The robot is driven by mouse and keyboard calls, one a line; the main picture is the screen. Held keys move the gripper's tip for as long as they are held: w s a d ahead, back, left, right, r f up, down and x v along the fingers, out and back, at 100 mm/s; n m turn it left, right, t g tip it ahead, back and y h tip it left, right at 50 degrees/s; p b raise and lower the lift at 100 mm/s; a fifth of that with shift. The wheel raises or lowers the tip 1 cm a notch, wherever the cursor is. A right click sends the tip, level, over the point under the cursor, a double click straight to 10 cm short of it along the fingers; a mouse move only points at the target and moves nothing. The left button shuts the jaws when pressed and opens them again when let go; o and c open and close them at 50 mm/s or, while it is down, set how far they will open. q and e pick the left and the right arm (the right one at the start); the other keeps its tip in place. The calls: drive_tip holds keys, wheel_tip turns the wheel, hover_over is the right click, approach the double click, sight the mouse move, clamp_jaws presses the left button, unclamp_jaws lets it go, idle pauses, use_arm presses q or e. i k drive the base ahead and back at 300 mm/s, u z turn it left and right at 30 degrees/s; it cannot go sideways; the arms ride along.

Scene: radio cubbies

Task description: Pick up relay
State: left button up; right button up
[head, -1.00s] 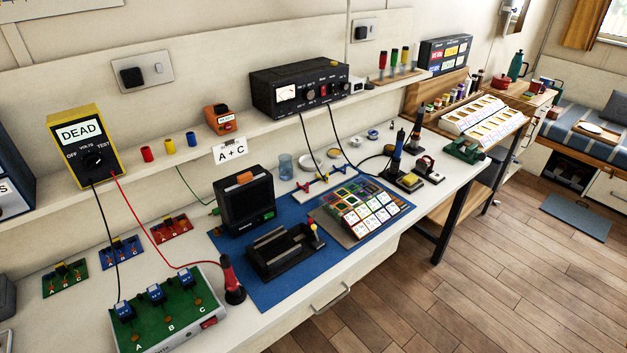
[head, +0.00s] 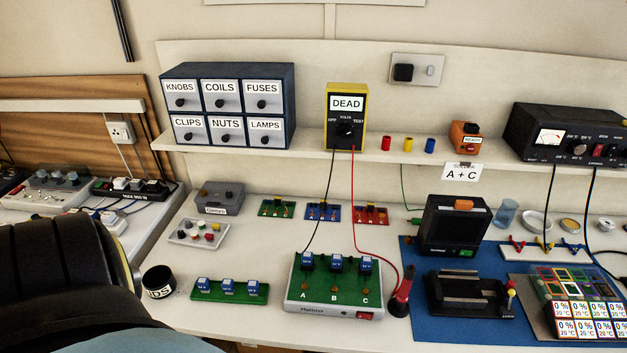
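Several small blue block-shaped parts look like relays. Three stand in a row on a long green board (head: 229,297) at the front left: left block (head: 204,284), middle block (head: 228,285), right block (head: 253,287). Three more sit on the tester box (head: 320,290) with green top marked A, B, C: block above A (head: 307,261), block above B (head: 336,263), block above C (head: 365,265). Their labels are too small to read. Neither gripper shows in the head view. A large dark rounded shape fills the lower left corner, possibly part of my own body.
A red probe (head: 401,292) stands beside the tester. A dark cup (head: 159,281), grey box (head: 220,197) and parts tray (head: 199,233) are at left.

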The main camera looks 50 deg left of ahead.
sight(366, 264)
drive_tip(key=u, duration=1.25)
